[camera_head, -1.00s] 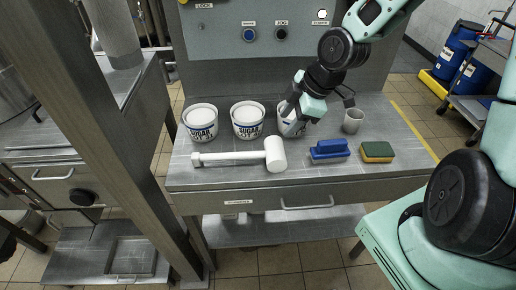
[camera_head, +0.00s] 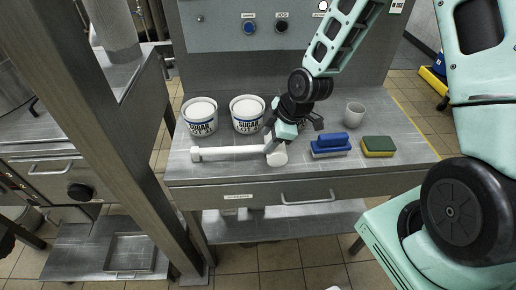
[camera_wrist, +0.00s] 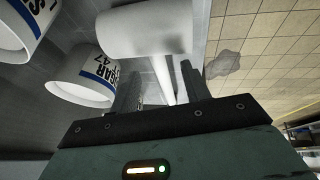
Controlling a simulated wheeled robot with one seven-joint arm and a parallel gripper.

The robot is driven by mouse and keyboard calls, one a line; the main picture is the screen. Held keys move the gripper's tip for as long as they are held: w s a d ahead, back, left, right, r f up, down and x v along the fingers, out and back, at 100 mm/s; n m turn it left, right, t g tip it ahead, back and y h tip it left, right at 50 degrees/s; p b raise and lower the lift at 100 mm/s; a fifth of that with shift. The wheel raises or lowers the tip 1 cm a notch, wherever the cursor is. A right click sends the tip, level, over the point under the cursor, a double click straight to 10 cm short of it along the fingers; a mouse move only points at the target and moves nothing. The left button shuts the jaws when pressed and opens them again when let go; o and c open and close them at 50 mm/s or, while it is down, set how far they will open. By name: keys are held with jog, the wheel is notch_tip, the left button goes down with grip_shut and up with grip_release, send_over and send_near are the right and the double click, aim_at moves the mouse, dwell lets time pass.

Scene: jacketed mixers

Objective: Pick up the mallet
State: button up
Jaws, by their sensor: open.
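The white mallet lies on the metal worktop, its handle (camera_head: 232,151) pointing left and its head (camera_head: 278,157) at the right end. My gripper (camera_head: 271,141) is low over the mallet, near where handle and head meet, and partly hides the head. In the wrist view the mallet head (camera_wrist: 145,32) is just beyond the fingertips. The handle (camera_wrist: 164,82) shows between the two open fingers of my gripper (camera_wrist: 159,80). I cannot tell whether the fingers touch it or how far above it they are.
Two sugar tubs (camera_head: 200,118) (camera_head: 247,116) stand behind the mallet's handle. To the right are a blue brush (camera_head: 331,147), a green and yellow sponge (camera_head: 378,147) and a grey cup (camera_head: 355,114). A control panel (camera_head: 225,30) rises behind. The worktop's front strip (camera_head: 215,178) is clear.

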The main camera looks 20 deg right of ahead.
aim_at(259, 147)
jog(key=p+x, duration=0.1)
jog(key=x, duration=0.3)
jog(key=shift+w+a+p, duration=0.2)
jog(key=shift+p, duration=0.2)
jog(key=shift+w+a+f, duration=0.1)
jog(key=shift+w+f, duration=0.05)
jog(key=shift+f, duration=0.35)
grip_shut()
